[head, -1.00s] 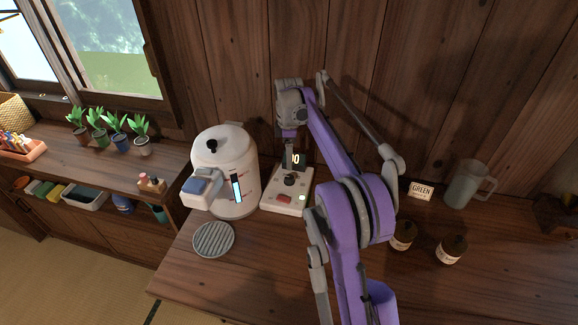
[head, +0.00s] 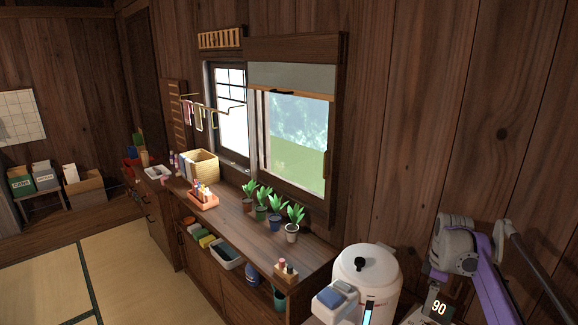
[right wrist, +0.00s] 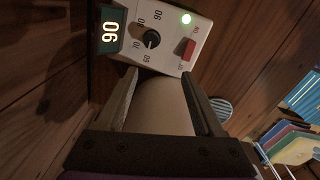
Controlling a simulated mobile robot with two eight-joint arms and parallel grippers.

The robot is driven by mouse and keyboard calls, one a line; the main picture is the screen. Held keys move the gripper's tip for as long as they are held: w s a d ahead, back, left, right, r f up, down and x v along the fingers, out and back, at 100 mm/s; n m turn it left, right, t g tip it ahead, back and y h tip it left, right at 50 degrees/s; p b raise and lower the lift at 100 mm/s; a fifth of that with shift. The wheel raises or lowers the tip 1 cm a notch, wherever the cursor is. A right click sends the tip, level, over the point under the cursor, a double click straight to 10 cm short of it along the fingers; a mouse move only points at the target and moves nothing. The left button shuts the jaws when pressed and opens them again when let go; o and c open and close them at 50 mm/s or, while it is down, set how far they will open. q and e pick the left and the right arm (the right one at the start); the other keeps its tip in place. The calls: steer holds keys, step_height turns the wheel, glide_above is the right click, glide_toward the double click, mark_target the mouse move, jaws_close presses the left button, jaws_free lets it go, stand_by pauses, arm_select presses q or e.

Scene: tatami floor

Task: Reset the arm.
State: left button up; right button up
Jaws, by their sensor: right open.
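My right gripper (head: 436,287) is at the lower right of the head view, above the small control unit with a display (head: 438,307) that reads 90. In the right wrist view its two dark fingers (right wrist: 158,80) stand apart. The control unit (right wrist: 170,30) lies beyond them, with a dial, a red switch and a lit green lamp. A beige rounded surface, seemingly the side of the white urn, shows between the fingers; I cannot tell how far away it is. My left gripper is not in view.
The white urn (head: 366,272) stands left of the control unit. A wooden counter (head: 240,232) under the window holds several potted plants, a basket (head: 201,166) and an orange tray. A ridged round mat (right wrist: 221,108) lies near the unit. Tatami floor (head: 110,265) is open at left.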

steer(key=s+a+r+m+t, duration=0.1)
steer(key=s+a+r+m, duration=0.15)
steer(key=s+a, duration=0.55)
steer(key=s+a+f+m+t, duration=0.1)
steer(key=s+a+f+m, duration=0.1)
steer(key=s+a, duration=0.3)
steer(key=s+a+f+m+t+p, duration=0.1)
steer(key=s+a+f+m, duration=0.2)
steer(key=s, duration=0.4)
steer(key=s+a+f+m+t, duration=0.2)
steer(key=s+a+f, duration=0.2)
steer(key=s+a, duration=0.3)
